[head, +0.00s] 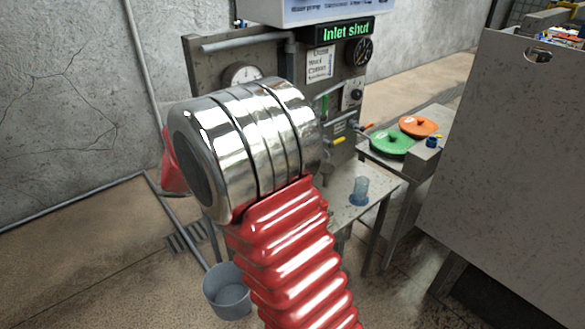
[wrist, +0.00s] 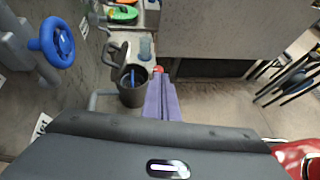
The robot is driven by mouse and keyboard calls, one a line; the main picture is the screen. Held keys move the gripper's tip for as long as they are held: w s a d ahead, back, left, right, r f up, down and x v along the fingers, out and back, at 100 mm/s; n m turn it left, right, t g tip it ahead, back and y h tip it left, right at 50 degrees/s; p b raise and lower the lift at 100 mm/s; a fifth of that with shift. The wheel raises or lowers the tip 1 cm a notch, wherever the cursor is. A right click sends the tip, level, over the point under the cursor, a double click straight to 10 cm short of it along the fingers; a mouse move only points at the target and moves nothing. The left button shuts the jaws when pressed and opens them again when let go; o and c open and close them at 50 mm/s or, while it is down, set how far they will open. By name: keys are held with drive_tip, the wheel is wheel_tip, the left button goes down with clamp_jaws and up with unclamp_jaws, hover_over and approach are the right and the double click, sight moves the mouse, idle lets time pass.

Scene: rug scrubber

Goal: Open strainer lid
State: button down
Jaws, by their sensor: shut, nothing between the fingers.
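In the wrist view, a dark round pot (wrist: 132,97), which looks like the strainer, stands just left of my gripper. Its top appears open, with something blue inside. A grey flap-like piece (wrist: 115,54), perhaps its lid, stands tilted up at its far left rim. My gripper (wrist: 160,80) shows as two purple fingers side by side, shut and empty, close to the pot's right side. I cannot tell whether they touch it. In the head view my arm covers the strainer and my gripper.
A blue handwheel (wrist: 55,42) is on the left. A grey panel (head: 350,93) reads "Inlet shut". Green (head: 391,142) and orange (head: 419,126) discs lie on a side table. A clear cup (head: 361,189) stands on a stand. A grey bucket (head: 228,292) is on the floor. A large board (head: 510,150) blocks the right.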

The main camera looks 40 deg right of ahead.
drive_tip(key=s+a+r+m+t+y, duration=0.3)
drive_tip(key=s+a+m+y, duration=0.3)
drive_tip(key=s+a+m, duration=0.2)
drive_tip(key=s+a+r+m+t+y, duration=0.4)
drive_tip(key=s+a+m+y, duration=0.2)
drive_tip(key=s+a, duration=0.4)
drive_tip(key=a+m, duration=0.1)
drive_tip(key=a, duration=0.2)
drive_tip(key=shift+s+a+m+t, duration=0.15)
drive_tip(key=shift+a+m+t, duration=0.15)
drive_tip(key=shift+m+t, duration=0.1)
